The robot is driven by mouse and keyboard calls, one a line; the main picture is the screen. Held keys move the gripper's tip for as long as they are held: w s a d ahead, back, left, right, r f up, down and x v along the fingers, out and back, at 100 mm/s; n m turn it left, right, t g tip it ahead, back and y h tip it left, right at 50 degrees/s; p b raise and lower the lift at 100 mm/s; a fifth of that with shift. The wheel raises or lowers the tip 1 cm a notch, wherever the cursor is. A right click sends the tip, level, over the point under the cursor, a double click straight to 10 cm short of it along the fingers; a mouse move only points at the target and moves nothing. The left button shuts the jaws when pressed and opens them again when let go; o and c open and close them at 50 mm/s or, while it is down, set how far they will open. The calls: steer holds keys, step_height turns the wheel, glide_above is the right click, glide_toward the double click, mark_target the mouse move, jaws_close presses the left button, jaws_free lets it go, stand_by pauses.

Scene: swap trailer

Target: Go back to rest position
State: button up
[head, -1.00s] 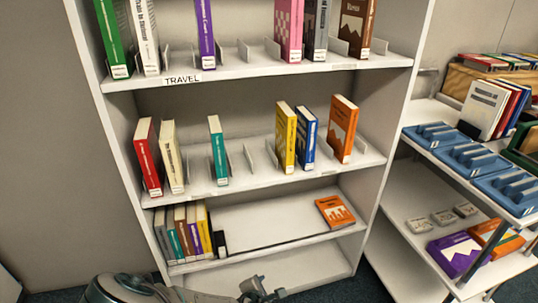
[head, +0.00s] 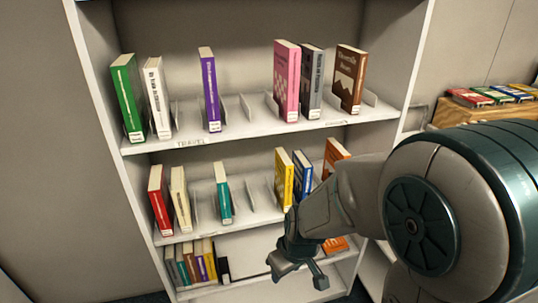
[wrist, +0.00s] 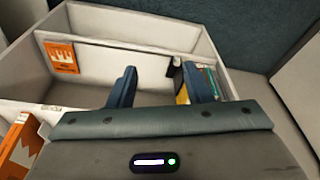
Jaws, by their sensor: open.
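My gripper (head: 300,268) is open and empty in front of the bookcase's lower part in the head view. In the wrist view its two dark fingers (wrist: 160,88) stand apart with nothing between them. My arm covers the right side of the bookcase in the head view. The white bookcase (head: 235,140) holds upright books on the upper and middle shelves.
Several books (head: 195,262) stand at the lower shelf's left end. An orange book (wrist: 20,145) is close at the wrist view's left edge. Open space lies before the bookcase's left side.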

steer(key=s+d+r+m+p, duration=0.3)
steer(key=s+d+r, duration=0.1)
steer(key=r, duration=0.6)
steer(key=s+d+r+m+h+p, duration=0.1)
steer(key=s+d+r+m+p, duration=0.2)
steer(key=r, duration=0.8)
steer(key=s+d+p, duration=0.1)
steer(key=s+d, duration=0.1)
steer(key=d, duration=0.1)
steer(key=shift+s+d+m+t, duration=0.2)
steer(key=shift+d+m+t, duration=0.1)
steer(key=shift+d+m, duration=0.1)
